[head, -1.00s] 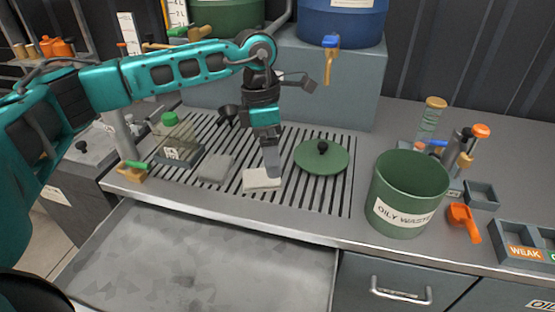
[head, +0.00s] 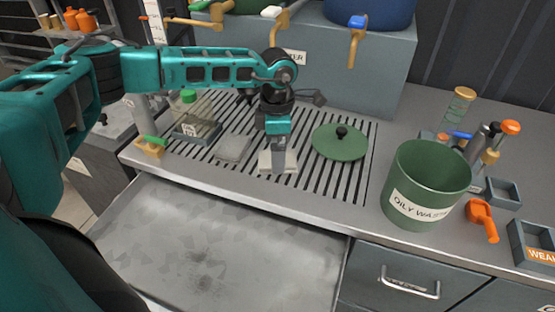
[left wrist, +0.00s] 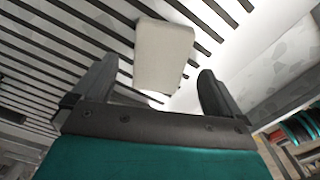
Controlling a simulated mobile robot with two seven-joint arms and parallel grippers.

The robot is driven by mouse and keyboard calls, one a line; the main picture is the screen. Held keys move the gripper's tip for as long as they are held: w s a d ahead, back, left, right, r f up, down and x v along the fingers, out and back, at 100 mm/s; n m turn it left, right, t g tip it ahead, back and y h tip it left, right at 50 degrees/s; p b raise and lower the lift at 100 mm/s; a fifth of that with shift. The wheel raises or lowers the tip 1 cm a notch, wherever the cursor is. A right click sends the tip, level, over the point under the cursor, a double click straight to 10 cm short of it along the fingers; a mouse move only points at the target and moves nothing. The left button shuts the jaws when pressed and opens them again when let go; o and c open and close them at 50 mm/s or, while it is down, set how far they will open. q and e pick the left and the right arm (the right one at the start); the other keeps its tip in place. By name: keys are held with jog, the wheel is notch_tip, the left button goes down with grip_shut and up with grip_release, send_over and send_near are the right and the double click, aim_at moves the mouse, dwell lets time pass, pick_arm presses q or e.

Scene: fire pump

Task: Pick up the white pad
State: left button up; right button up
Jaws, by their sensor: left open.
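The white pad (head: 265,163) lies on the slotted drain grate (head: 316,190) near its front edge. My left gripper (head: 278,165) is over the pad in the head view and hides part of it. In the left wrist view the pad (left wrist: 163,55) lies beyond the open fingers, in line with the gap between them. The left gripper (left wrist: 150,88) is open with nothing between its fingers. I cannot tell how high the fingertips are above the pad. My right gripper is not in view.
A grey pad (head: 234,147) lies left of the white one. A green lid (head: 339,146) with a black knob lies right. A green oily waste bin (head: 425,180) stands further right. An open metal drawer or tray (head: 215,245) sits below the counter edge.

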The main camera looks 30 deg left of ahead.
pick_arm(q)
notch_tip(320, 180, down, 2)
jog(key=shift+f, duration=0.1)
jog(key=c, duration=1.2)
notch_tip(320, 180, up, 20)
jog(key=shift+r, duration=0.1)
dwell(0.4)
